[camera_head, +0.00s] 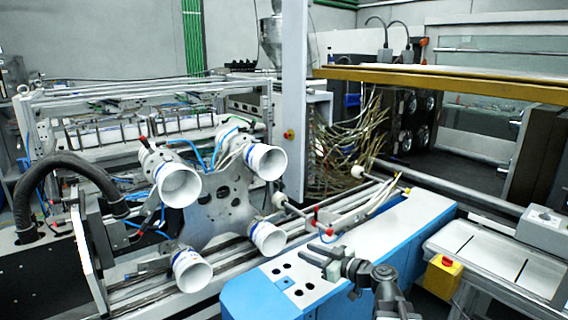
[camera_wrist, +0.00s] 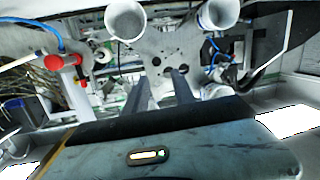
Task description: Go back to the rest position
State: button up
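My gripper (camera_head: 315,257) is at the lower middle of the head view, above the blue and white machine housing (camera_head: 255,297). In the wrist view my gripper (camera_wrist: 161,75) shows two dark fingers standing apart with nothing between them. It is open and empty. It points toward a metal plate (camera_head: 226,197) that carries several white cups (camera_head: 181,186). The fingers look clear of the cups and the plate. I cannot tell which part is the label magazine.
A yellow beam (camera_head: 450,82) crosses the upper right. A yellow box with a red button (camera_head: 443,277) stands at the lower right. Red-capped fittings (camera_head: 316,221) stand just behind my gripper. A black hose (camera_head: 66,172) arches at the left.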

jog(key=s+a+f+m+g+h+p, duration=0.1)
jog(key=s+a+f+g+h+p, duration=0.2)
jog(key=s+f+g+h, duration=0.6)
jog(key=s+d+f+m+g+h, duration=0.1)
jog(key=s+d+f+m, duration=0.3)
jog(key=d, duration=0.2)
jog(key=s+d+f+m+g+h, duration=0.1)
jog(key=s+d+f+m, duration=0.2)
jog(key=s+d+m, duration=0.1)
jog(key=shift+d+f+m+h, duration=0.4)
jog(key=shift+d+m, duration=0.3)
jog(key=shift+d, duration=0.25)
